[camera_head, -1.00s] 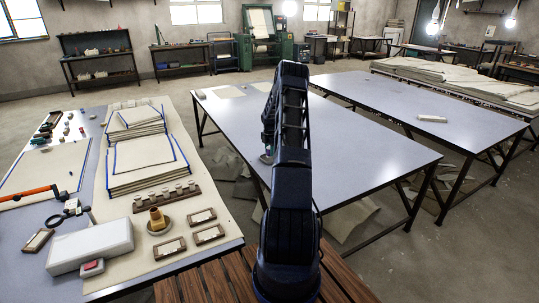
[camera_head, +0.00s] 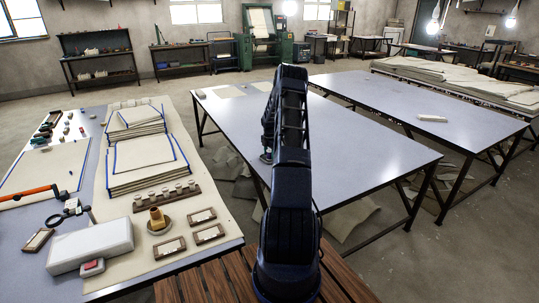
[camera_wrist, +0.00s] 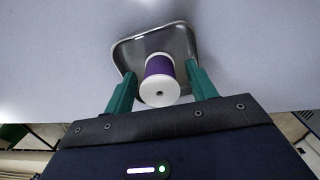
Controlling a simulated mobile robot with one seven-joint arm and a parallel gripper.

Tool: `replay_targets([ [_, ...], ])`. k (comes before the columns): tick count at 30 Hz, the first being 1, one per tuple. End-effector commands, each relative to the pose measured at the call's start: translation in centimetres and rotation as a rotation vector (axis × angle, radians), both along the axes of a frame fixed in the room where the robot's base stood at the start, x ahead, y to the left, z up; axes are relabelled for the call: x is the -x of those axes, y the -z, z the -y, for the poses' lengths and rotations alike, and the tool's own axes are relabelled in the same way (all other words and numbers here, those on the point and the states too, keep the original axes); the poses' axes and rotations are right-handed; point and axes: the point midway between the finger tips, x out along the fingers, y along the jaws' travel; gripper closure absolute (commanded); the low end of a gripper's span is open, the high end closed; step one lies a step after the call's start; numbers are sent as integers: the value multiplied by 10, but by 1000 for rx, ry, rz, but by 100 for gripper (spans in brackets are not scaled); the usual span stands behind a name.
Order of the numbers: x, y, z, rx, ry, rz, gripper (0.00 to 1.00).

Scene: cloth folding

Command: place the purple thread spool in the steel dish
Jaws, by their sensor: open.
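The purple thread spool (camera_wrist: 159,66), with white end flanges, is in the wrist view, one white end facing the camera. It overlaps the rounded steel dish (camera_wrist: 183,42) and appears to be inside it, though its contact with the dish floor is hidden. My gripper (camera_wrist: 160,70) is open, with a green finger on each side of the spool and a visible gap at least on the left. The fingers and spool hide the dish's near edge. In the head view, my arm hides the spool and dish.
The dish is on the pale blue-grey middle table (camera_head: 350,130), whose visible top is mostly clear. The left table holds stacked cloth (camera_head: 145,155), a rack of white spools (camera_head: 165,196) and a white box (camera_head: 90,245). Another table (camera_head: 440,110) stands to the right.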

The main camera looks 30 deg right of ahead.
Motion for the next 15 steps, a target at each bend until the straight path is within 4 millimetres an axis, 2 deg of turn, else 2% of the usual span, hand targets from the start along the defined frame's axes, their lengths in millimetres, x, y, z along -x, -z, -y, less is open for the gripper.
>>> replay_targets([
  [5, 0, -17, 1, 1, 0, 1, 44],
  [15, -1, -82, 0, 2, 0, 2, 44],
])
